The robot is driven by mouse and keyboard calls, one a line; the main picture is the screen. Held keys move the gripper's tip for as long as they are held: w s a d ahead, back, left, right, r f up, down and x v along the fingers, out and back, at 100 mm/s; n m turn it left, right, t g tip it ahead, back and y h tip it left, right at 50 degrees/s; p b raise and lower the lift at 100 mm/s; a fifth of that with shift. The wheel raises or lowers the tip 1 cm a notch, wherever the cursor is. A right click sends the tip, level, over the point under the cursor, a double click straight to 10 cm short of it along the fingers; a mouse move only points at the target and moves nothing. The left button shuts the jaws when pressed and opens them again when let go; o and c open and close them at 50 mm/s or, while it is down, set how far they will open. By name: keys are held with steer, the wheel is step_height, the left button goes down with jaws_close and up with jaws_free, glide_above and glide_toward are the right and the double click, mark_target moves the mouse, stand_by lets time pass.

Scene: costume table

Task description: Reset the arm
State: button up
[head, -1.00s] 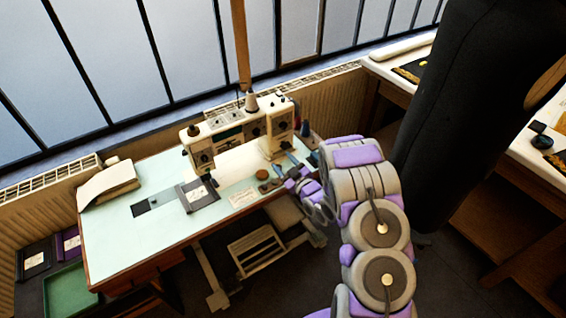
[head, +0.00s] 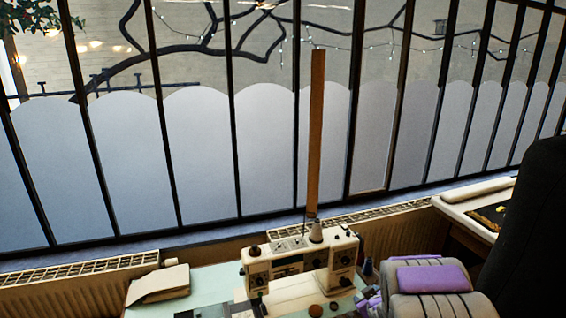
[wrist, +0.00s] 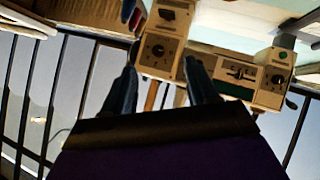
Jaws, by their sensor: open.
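My gripper (wrist: 160,72) shows in the wrist view, its two dark fingers apart with no object between them. A white sewing machine (wrist: 233,75) with dials lies beyond the fingertips there, seen upside down. In the head view, my grey and purple arm (head: 430,280) is at the lower right, beside the sewing machine (head: 300,260). The gripper's fingers cannot be made out in that view.
The pale sewing table (head: 215,283) is cut off by the bottom edge, with a cream folded item (head: 158,284) at its left. A dark form (head: 535,240) stands at the right. Barred windows and radiators (head: 75,287) line the back.

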steer(key=s+a+r+m+g, duration=0.1)
steer(key=s+a+r+g, duration=0.2)
steer(key=s, duration=1.2)
steer(key=s+a+r+m+g, duration=0.2)
steer(key=s+a+r+g, duration=0.2)
steer(key=s, duration=1.1)
steer(key=s+a+r+m+g, duration=0.2)
steer(key=s+a+r+g, duration=0.2)
steer(key=s, duration=1.2)
step_height(320, 180, up, 4)
steer(key=shift+a+f+g+y, duration=0.25)
steer(key=shift+g+y, duration=0.05)
steer(key=shift+g, duration=0.6)
